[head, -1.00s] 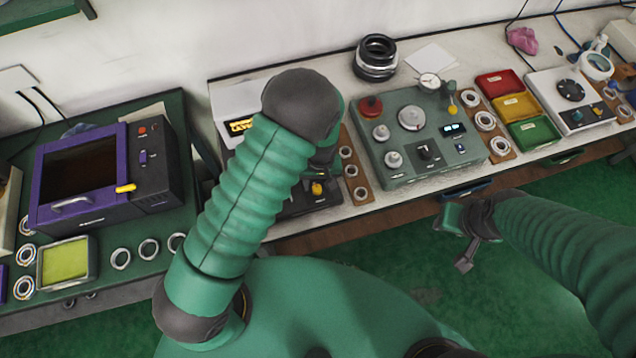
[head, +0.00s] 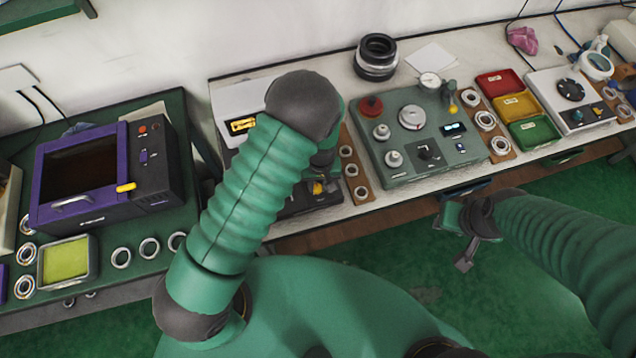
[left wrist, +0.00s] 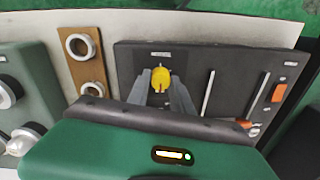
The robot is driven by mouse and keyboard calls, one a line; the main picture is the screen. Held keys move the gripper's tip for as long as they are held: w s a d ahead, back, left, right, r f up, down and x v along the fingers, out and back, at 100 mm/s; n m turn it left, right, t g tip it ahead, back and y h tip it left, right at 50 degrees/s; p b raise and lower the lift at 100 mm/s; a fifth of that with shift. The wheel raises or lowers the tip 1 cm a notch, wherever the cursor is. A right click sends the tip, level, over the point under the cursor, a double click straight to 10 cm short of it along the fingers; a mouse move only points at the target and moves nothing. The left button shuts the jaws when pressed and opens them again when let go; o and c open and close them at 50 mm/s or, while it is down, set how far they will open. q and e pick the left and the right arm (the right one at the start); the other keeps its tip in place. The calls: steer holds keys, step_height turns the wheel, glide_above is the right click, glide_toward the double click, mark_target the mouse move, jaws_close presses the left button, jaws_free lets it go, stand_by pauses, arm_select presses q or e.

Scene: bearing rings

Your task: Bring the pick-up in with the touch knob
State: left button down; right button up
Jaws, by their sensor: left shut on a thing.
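A yellow knob (left wrist: 161,74) stands on the dark panel (left wrist: 225,70) of an instrument, and it also shows in the head view (head: 318,188). My left gripper (left wrist: 161,86) is shut on this knob, with one grey finger on each side. I take it for the touch knob. The instrument's amber display (head: 241,125) is lit, but my left arm hides much of the instrument. I cannot make out the pick-up. My right gripper (head: 464,256) hangs over the green floor, apart from everything; its finger gap is not clear.
A green-grey console (head: 420,150) with several knobs stands right of the instrument, a wooden ring board (head: 362,192) between them. Red, yellow and green trays (head: 530,133) lie farther right. A purple-framed unit (head: 90,175) stands on the left bench.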

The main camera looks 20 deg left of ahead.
arm_select(q)
steer(key=shift+m, duration=0.4)
steer(key=m, duration=0.2)
steer(key=shift+m, duration=0.4)
steer(key=m, duration=0.3)
steer(key=shift+d+m+b, duration=0.1)
steer(key=shift+m+b, duration=0.2)
steer(key=shift+b, duration=0.1)
steer(key=m, duration=0.3)
steer(key=shift+m+t, duration=0.3)
steer(key=shift+m, duration=1.5)
steer(key=c, duration=1.1)
jaws_free()
steer(key=shift+c, duration=0.2)
